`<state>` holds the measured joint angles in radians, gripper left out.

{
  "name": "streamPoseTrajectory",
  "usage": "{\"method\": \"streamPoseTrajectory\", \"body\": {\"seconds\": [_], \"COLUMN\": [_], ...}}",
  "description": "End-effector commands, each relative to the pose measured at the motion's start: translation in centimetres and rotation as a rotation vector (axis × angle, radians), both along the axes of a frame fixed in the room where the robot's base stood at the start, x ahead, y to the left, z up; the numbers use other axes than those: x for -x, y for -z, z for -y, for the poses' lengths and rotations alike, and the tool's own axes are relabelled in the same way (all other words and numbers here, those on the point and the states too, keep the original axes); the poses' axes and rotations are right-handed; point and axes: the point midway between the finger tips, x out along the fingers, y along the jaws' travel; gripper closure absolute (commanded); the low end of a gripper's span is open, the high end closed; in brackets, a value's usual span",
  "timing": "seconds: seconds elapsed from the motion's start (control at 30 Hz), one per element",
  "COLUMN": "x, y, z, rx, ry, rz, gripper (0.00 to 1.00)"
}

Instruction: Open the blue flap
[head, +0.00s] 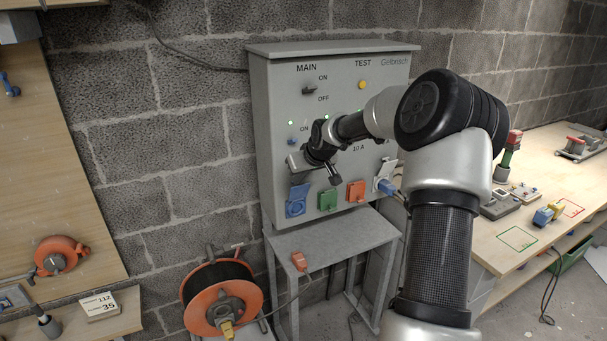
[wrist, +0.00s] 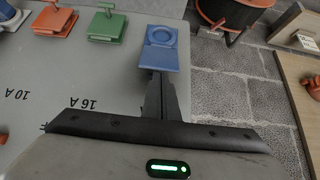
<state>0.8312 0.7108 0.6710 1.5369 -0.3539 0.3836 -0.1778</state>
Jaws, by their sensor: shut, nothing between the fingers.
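The blue flap (head: 298,190) is on the lower left of the grey panel box. It stands raised, and the round blue socket (head: 295,208) shows uncovered below it. In the wrist view the flap (wrist: 159,59) shows next to the ring-shaped socket (wrist: 162,37). My gripper (head: 336,179) is shut and empty in front of the panel, to the upper right of the blue socket in the head view. In the wrist view its fingertips (wrist: 160,76) overlap the flap's near edge; I cannot tell whether they touch.
A green flap (head: 327,200) and a red flap (head: 356,190) are down beside the blue one. A blue plug (head: 387,187) sits at the panel's right. A grey stand (head: 320,237) is below, with an orange cable reel (head: 222,298) left of it. A workbench (head: 500,220) stands right.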

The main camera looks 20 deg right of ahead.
Motion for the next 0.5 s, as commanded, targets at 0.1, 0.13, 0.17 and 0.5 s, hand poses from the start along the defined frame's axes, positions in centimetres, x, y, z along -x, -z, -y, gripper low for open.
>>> {"method": "streamPoseTrajectory", "body": {"seconds": [0.1, 0.13, 0.17, 0.5], "x": [-0.35, -0.38, -0.4, -0.34], "y": [0.5, 0.53, 0.54, 0.52], "z": [-0.02, -0.01, 0.0, 0.0], "rx": [0.0, 0.0, 0.0, 0.0], "ry": [0.0, 0.0, 0.0, 0.0], "rz": [0.0, 0.0, 0.0, 0.0], "gripper": [1.0, 1.0, 1.0, 1.0]}}
